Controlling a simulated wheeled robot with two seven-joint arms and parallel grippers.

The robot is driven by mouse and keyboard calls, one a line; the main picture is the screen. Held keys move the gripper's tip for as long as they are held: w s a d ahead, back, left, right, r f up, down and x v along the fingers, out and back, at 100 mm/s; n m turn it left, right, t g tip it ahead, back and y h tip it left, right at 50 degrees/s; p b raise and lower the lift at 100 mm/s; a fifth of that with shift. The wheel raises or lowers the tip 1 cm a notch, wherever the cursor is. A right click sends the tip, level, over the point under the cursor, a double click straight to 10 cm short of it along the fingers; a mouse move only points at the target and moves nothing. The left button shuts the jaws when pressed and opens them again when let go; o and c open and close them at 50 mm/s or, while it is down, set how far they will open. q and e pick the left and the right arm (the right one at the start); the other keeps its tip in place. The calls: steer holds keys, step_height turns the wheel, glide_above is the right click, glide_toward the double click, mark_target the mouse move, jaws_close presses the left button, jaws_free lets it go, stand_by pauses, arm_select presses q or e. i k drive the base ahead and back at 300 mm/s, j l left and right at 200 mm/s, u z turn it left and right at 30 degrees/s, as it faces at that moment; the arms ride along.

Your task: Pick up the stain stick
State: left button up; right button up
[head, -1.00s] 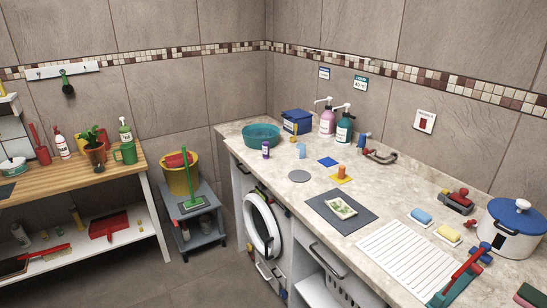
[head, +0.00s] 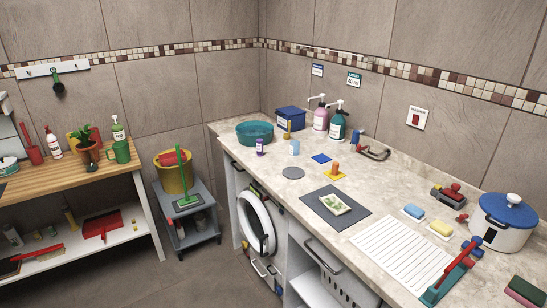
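Neither of my grippers shows in the head view. I cannot tell for certain which item is the stain stick. A small purple bottle with a pale label (head: 260,147) stands upright on the counter, in front of the teal basin (head: 255,132). A small light-blue upright piece (head: 295,148) stands to its right. An orange upright peg (head: 335,168) stands on a yellow square base (head: 334,175) further right. Nothing holds any of these.
The stone counter (head: 285,192) also bears a dark mat (head: 312,206) with a printed packet, a white ribbed drainer (head: 400,262), sponges and a white pot (head: 500,232). A trolley with a yellow bucket (head: 172,177) stands left of it. Floor (head: 190,270) is clear in front.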

mark_target(259, 142)
steer(key=i+j+z, duration=0.15)
steer(key=z, duration=0.3)
steer(key=i+j+z, duration=0.15)
steer(key=z, duration=0.3)
steer(key=i+j+z, duration=0.1)
steer(key=j+z, duration=0.2)
steer(key=z, duration=0.15)
